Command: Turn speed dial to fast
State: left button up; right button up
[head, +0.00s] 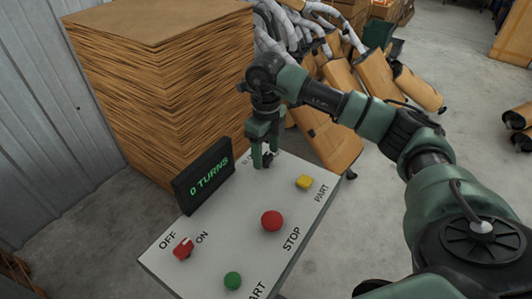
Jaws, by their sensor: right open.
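The control panel (220,233) is a light grey slanted board with several controls. My right gripper (263,163) is open and points down at the panel's far edge, between the display and the yellow button. The speed dial cannot be made out; the gripper covers that spot and part of a label there. A red switch (183,249) sits between the OFF and ON labels. My left gripper is not in view.
A tall cardboard stack (160,90) stands behind. Mufflers (330,140) lie behind my right arm.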

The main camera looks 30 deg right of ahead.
aim_at(266, 156)
notch_tip(266, 156, up, 7)
jog(key=shift+r+b, duration=0.15)
jog(key=shift+b, duration=0.5)
